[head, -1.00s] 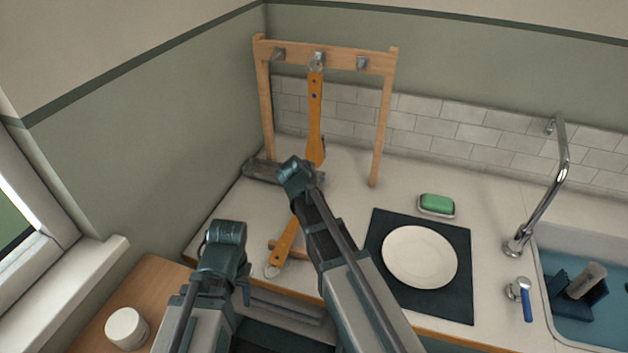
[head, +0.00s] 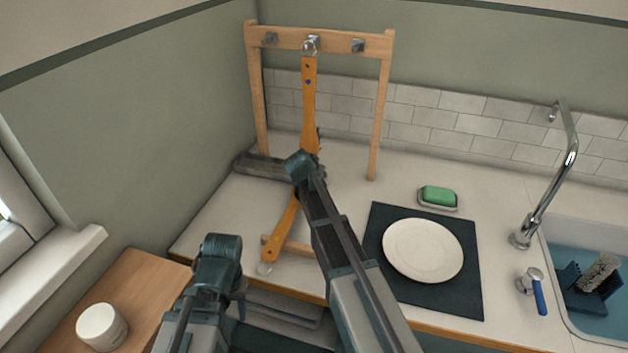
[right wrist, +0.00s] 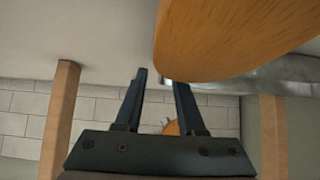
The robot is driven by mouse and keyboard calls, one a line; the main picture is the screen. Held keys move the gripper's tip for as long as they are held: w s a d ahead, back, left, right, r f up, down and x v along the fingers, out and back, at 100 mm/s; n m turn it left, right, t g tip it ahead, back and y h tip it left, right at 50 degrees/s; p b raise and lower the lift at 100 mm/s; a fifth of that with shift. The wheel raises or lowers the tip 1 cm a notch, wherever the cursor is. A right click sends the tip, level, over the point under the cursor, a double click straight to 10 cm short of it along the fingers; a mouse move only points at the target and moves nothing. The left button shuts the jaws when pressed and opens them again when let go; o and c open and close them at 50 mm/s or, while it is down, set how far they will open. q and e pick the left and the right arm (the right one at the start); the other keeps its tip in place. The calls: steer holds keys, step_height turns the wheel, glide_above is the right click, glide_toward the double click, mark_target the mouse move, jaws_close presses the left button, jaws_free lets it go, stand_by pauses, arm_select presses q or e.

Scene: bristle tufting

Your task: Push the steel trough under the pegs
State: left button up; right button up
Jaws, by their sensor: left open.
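The grey steel trough (head: 262,166) lies on the counter at the foot of the wooden peg rack (head: 350,42), near its left post. My right arm hides its right part. The right wrist view, upside down, shows its shiny edge (right wrist: 240,88). An orange brush (head: 309,95) hangs from the middle peg (head: 312,43), above the trough. My right gripper (right wrist: 160,80) has its fingers apart with nothing seen between them; my arm covers it in the head view. My left gripper (head: 238,303) is open at the counter's front, its fingers mostly hidden.
A second orange brush (head: 282,238) lies slanted on a wooden rest, partly behind my right arm. A large orange wooden end (right wrist: 240,35) is close to the right wrist camera. A plate (head: 422,250) on a dark mat, green soap (head: 438,196) and sink lie right.

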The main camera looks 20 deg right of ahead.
steer(key=shift+b+x, duration=0.45)
steer(key=shift+x, duration=0.6)
jaws_close()
stand_by(0.8)
